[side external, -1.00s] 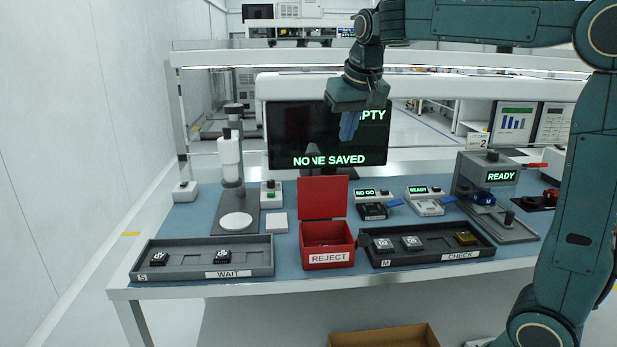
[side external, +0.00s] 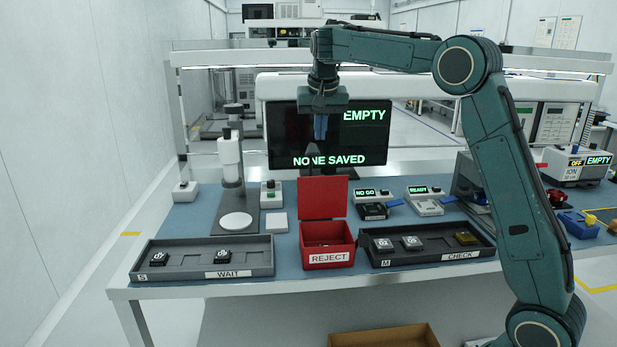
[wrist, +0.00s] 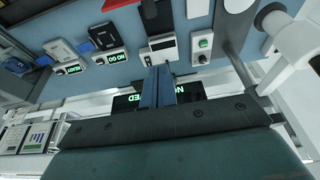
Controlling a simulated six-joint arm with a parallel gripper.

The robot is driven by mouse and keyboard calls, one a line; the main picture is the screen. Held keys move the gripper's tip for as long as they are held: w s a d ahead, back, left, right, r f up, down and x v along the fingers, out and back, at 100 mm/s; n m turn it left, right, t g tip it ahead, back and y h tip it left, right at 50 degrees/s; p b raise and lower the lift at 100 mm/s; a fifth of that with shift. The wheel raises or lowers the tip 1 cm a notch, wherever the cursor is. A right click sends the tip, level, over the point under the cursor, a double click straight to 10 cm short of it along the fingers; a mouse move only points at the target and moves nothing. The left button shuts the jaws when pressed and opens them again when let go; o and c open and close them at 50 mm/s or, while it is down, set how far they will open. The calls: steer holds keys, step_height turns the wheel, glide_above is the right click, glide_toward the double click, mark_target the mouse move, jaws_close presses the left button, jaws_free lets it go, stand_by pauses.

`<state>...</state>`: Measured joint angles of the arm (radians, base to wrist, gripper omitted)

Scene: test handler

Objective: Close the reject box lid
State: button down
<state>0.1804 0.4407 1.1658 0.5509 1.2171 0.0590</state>
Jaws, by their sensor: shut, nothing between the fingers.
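The red reject box (side external: 328,258) stands at the front middle of the bench, with a REJECT label on its front. Its red lid (side external: 322,198) is open and stands upright at the back of the box. My gripper (side external: 320,138) is above and behind the lid, in front of the dark monitor, pointing down. Its blue fingers are shut and empty, and apart from the lid. In the wrist view the shut fingers (wrist: 158,88) show in the middle. A red part at the top edge looks like the box or its lid (wrist: 118,4).
A WAIT tray (side external: 160,270) lies left of the box and a CHECK tray (side external: 440,255) right of it, both holding chips. A monitor (side external: 285,130) stands behind. Small NO GO (side external: 372,212) and READY (side external: 424,208) devices sit right of the lid. A microscope-like stand (side external: 232,165) is at left.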

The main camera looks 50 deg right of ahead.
steer(key=shift+f, duration=0.1)
glide_above(322, 195)
steer(key=w+d, duration=0.3)
step_height(322, 195, down, 9)
stand_by(0.4)
steer(key=shift+s+a, duration=0.1)
steer(key=shift+s, duration=0.05)
stand_by(0.5)
